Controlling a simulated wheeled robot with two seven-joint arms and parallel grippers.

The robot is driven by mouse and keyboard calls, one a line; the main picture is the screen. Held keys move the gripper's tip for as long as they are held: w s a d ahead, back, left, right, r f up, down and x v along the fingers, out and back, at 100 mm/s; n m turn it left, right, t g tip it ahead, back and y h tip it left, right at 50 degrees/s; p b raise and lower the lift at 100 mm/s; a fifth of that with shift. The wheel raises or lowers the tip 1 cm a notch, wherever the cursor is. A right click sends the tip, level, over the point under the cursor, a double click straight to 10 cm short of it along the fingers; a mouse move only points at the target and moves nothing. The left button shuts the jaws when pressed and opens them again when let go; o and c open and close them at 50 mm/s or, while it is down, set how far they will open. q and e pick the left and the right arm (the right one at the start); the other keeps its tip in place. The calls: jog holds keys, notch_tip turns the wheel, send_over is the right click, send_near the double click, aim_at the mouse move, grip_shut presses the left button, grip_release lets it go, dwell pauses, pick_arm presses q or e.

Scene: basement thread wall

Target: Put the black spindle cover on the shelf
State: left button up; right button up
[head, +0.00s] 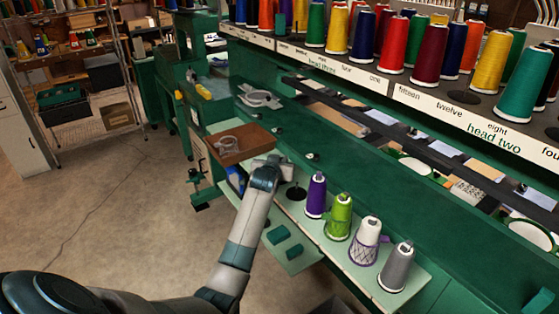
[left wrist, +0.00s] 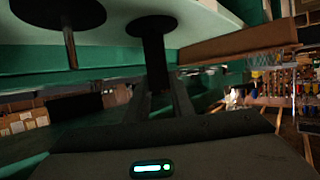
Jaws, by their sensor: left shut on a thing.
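The black spindle cover (left wrist: 152,40) shows in the left wrist view as a dark disc with a thick stem. My left gripper (left wrist: 160,88) is shut on its stem. The disc appears at the pale green shelf surface; I cannot tell whether it touches. In the head view my left gripper (head: 268,162) is over the far end of the pale green shelf (head: 340,263), beside the brown tray, and hides the cover. A bare spindle with a black disc base (head: 291,194) stands just right of the gripper. My right gripper is not in view.
Purple (head: 316,195), green (head: 338,218), white (head: 366,241) and grey (head: 397,267) thread cones stand in a row along the shelf. A rack of many cones (head: 395,45) runs above. Floor at left (head: 110,215) is clear.

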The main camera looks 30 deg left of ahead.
pick_arm(q)
jog(key=shift+f, duration=0.2)
jog(key=o, duration=1.1)
jog(key=shift+s, duration=0.15)
jog(key=b+v, duration=0.3)
jog(key=v, duration=1.4)
jog(key=shift+d+r+b, duration=0.1)
jog(key=shift+d+b, duration=0.1)
jog(key=shift+b, duration=0.1)
